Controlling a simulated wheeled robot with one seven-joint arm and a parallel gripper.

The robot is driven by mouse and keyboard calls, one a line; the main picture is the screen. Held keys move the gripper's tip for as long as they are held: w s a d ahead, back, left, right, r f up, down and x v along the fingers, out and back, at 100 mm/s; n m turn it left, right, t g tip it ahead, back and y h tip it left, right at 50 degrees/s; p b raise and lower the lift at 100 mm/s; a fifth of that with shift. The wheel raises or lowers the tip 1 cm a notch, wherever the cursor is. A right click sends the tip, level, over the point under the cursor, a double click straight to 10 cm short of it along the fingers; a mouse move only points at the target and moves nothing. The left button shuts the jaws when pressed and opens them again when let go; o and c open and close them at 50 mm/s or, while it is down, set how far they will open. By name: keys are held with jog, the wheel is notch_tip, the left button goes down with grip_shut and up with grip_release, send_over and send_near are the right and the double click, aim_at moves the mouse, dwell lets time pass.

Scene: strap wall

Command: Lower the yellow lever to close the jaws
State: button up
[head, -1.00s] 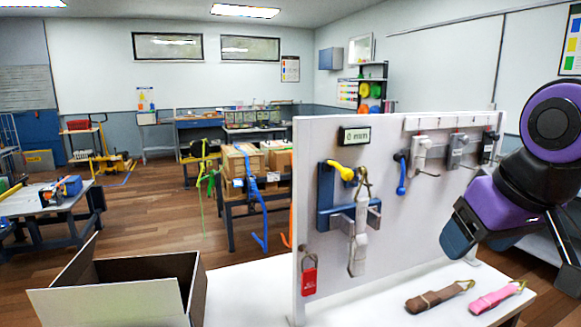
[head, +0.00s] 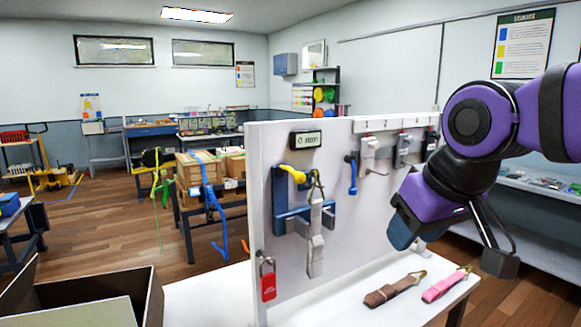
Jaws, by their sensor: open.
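The yellow lever (head: 294,173) is at the top of a blue clamp fixture (head: 279,200) on the upright white board. It sticks out a little way, its knob towards the right. From this angle I cannot tell how wide the gap between the jaws is. My gripper (head: 450,245) is to the right of the fixture, in front of the board, with its fingers apart and nothing between them. It is well clear of the lever.
A blue-handled lever (head: 351,174) and grey fittings (head: 369,152) are on the board right of the fixture. A red padlock tag (head: 268,282) hangs at its left edge. Brown (head: 394,288) and pink (head: 445,284) straps lie on the white table. An open box (head: 148,296) is at lower left.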

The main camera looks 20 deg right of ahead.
jog(key=shift+w+a+r, duration=0.15)
jog(key=shift+w+r, duration=0.65)
jog(key=shift+r, duration=0.1)
jog(key=c, duration=0.7)
jog(key=shift+n+g, duration=0.6)
jog(key=shift+g, duration=0.2)
jog(key=w+r, duration=0.2)
jog(key=w, duration=0.1)
jog(key=w+a+r, duration=0.1)
jog(key=w+r, duration=0.2)
jog(key=w+a+r, duration=0.1)
jog(key=w+r, duration=0.2)
jog(key=shift+w+r, duration=0.1)
jog(key=shift+w, duration=0.1)
grip_shut()
jog(key=w+a+r+g, duration=0.1)
jog(key=w+a+r, duration=0.2)
jog(key=w, duration=0.4)
jog(key=w+a+r+h, duration=0.1)
jog(key=w+a+r, duration=0.2)
jog(key=w, duration=0.4)
jog(key=shift+w+r+n+g+h, duration=0.25)
jog(key=shift+r+n+g+h, duration=0.05)
jog(key=shift+r+n+g, duration=0.15)
